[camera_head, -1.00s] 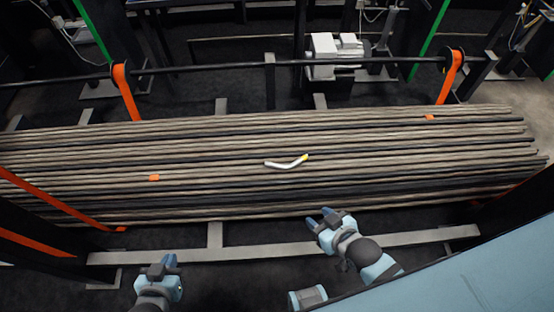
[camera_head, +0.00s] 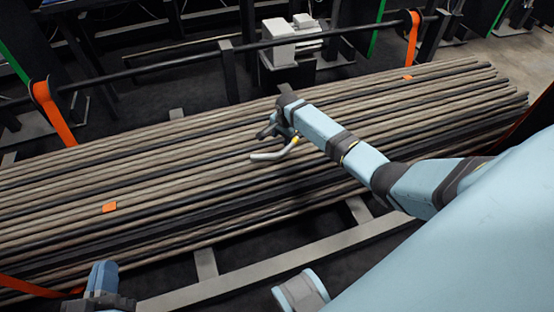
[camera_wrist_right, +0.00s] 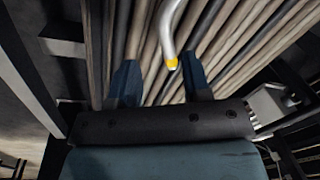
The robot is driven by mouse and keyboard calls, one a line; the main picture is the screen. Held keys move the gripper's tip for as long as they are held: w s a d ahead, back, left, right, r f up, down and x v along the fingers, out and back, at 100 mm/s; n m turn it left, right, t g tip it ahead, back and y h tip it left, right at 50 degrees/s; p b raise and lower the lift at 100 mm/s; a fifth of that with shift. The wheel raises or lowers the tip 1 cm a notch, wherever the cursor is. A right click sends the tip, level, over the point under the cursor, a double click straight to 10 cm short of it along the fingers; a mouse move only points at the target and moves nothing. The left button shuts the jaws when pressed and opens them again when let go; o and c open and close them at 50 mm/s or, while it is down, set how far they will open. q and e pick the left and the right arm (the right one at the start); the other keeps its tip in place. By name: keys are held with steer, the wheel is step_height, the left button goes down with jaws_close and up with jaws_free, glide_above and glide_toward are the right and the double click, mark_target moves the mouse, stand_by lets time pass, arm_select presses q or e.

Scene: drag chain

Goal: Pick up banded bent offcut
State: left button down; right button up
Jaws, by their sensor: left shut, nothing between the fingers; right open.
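The bent offcut (camera_head: 268,156) is a pale, bent piece with a yellow band at one end, lying on the bed of long bars. In the right wrist view, the offcut (camera_wrist_right: 168,32) comes in from the top edge, and its yellow end lies between the two fingertips, nearer the right one. My right gripper (camera_head: 274,130) is open over the bars, close to the yellow end; contact cannot be told. Its blue fingers also show in the wrist view (camera_wrist_right: 158,70). My left gripper (camera_head: 103,270) is shut and empty at the lower left, apart from the offcut.
The long bars (camera_head: 200,165) fill the middle. Orange tags (camera_head: 109,207) sit on them. An orange upright (camera_head: 52,112) and a dark rail (camera_head: 180,62) stand behind, with a white machine unit (camera_head: 292,40) beyond. A grey beam (camera_head: 300,258) runs along the front.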

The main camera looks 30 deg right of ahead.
mark_target(283, 150)
steer(key=shift+m+g, duration=0.4)
steer(key=shift+m, duration=0.5)
steer(key=f+b, duration=0.1)
steer(key=w+d+f+b, duration=0.2)
steer(key=f, duration=0.1)
steer(key=shift+w+d, duration=0.15)
steer(key=shift+d, duration=0.1)
steer(key=f+b, duration=0.1)
steer(key=f, duration=0.1)
steer(key=f+b, duration=0.1)
steer(key=f, duration=0.1)
steer(key=shift+w, duration=0.2)
steer(key=f+b, duration=0.1)
steer(key=f, duration=0.1)
steer(key=f+b, duration=0.1)
steer(key=b, duration=0.1)
steer(key=f+b, duration=0.1)
steer(key=f, duration=0.1)
steer(key=shift+w+d+f+b, duration=0.3)
steer(key=shift+w+b, duration=0.05)
steer(key=shift+b, duration=0.05)
arm_select(q)
step_height(283, 150, down, 8)
steer(key=d+m+g+h, duration=0.1)
steer(key=d+g, duration=0.1)
steer(key=shift+s+r+h, duration=0.2)
steer(key=shift+s+h, duration=0.05)
steer(key=shift+h, duration=0.05)
arm_select(e)
steer(key=shift+r, duration=0.1)
